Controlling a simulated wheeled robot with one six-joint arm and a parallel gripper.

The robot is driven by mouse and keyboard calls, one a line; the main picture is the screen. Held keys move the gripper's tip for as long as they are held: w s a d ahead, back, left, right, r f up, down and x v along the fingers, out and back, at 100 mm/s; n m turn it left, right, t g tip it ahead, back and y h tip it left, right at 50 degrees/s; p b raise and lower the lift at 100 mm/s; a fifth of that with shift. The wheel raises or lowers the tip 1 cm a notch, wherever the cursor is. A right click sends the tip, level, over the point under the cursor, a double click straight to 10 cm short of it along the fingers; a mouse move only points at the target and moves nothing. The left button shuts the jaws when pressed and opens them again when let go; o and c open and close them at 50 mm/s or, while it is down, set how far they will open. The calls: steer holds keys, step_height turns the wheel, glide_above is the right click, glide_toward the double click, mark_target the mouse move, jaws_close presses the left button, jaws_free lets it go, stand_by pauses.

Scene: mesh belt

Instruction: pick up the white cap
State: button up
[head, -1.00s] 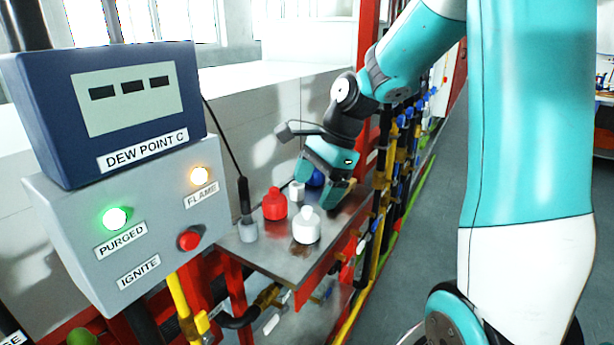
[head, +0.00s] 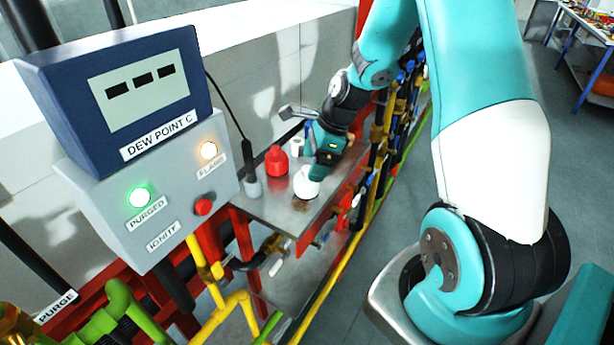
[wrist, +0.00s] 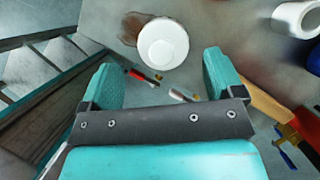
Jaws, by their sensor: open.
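The white cap (head: 304,186) stands on the metal shelf (head: 262,206), near its front edge, and my gripper covers part of its top in the head view. My gripper (head: 319,168) is right at the cap on its far right side. In the wrist view the cap (wrist: 163,43) is a round white shape seen from above, just beyond my open gripper (wrist: 158,62). The cap lies in line with the gap between the two teal fingers, with nothing gripped.
A red cap (head: 277,162) stands left of the white cap. A small white hollow cylinder (head: 297,146) is behind it; it also shows in the wrist view (wrist: 293,17) beside something blue. A grey holder (head: 252,187) and the dew point box (head: 120,95) stand left. Pipes and valves run along the right.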

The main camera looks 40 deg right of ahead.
steer(key=shift+p+x, duration=1.05)
steer(key=shift+x, duration=1.75)
steer(key=shift+w+d, duration=0.1)
steer(key=shift+d, duration=0.05)
steer(key=c, duration=0.9)
